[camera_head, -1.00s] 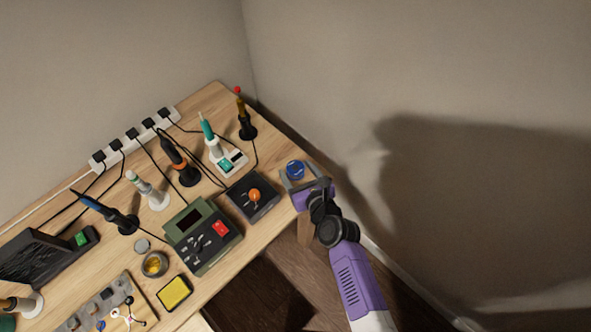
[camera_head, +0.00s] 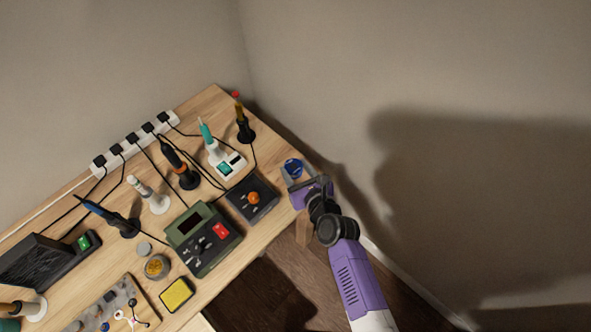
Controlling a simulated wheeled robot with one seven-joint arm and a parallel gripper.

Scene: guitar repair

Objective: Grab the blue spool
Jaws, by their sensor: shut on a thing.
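The blue spool (camera_head: 293,168) is at the right corner of the wooden workbench. My gripper (camera_head: 295,174) is shut on the spool, its grey fingers on either side of it. The purple body of my gripper hides part of the bench edge beneath. Whether the spool touches the bench or hangs just above it I cannot tell.
The wooden workbench (camera_head: 216,98) runs along the left wall. A black box with an orange knob (camera_head: 253,198) is left of my gripper. A green soldering station (camera_head: 203,239), a white stand (camera_head: 226,164) and a dark iron stand (camera_head: 246,133) are nearby. The right side is open floor and wall.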

